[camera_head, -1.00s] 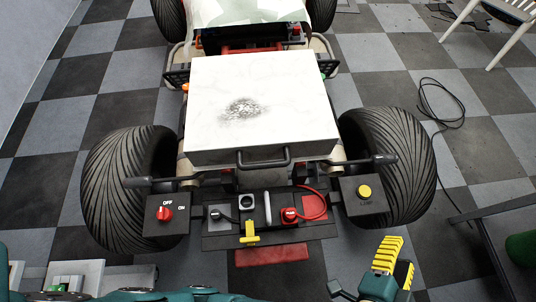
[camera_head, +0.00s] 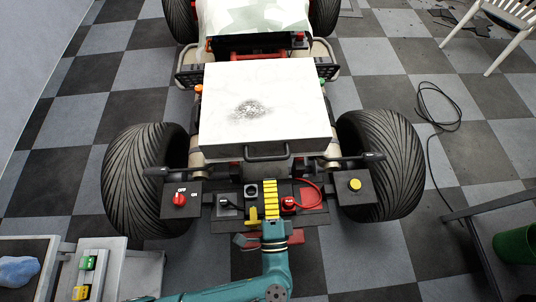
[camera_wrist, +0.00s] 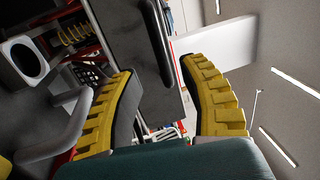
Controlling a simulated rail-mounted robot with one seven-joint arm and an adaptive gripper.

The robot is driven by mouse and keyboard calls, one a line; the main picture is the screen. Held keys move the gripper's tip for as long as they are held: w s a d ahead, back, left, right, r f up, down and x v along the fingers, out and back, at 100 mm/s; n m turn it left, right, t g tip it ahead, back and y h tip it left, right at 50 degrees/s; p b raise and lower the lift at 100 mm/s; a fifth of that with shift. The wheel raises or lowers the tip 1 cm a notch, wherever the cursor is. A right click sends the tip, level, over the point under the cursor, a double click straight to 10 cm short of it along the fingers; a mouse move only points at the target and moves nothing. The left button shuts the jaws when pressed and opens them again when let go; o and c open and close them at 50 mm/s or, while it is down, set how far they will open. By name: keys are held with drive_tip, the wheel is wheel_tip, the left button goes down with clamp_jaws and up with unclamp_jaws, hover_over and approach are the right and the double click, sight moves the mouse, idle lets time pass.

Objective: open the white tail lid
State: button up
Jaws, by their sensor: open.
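The white tail lid (camera_head: 262,88) has a dark smudge and lies closed and flat on the back of the quad. Its black bar handle (camera_head: 267,157) is on the edge nearest me. My gripper (camera_head: 269,183) has yellow ribbed fingers and sits just short of the handle in the head view, over the rear panel. In the wrist view, my gripper (camera_wrist: 157,68) is open and empty, its fingers apart, with the dark handle bar (camera_wrist: 157,45) ahead between them. Whether a finger touches the handle cannot be told. The lid (camera_wrist: 212,62) shows as a white slab at the right.
A red knob (camera_head: 179,199) is left of my gripper, and a red plug (camera_head: 289,202) with cable and a yellow button (camera_head: 355,184) are right. A yellow T-handle (camera_head: 252,216) sits close beside my fingers. Big tyres flank the panel.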

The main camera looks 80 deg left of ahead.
sight(268, 158)
drive_tip(key=b+x, duration=0.1)
drive_tip(key=x, duration=0.6)
drive_tip(key=shift+a+r, duration=0.1)
drive_tip(key=shift+a, duration=0.15)
drive_tip(key=shift+c, duration=0.4)
clamp_jaws()
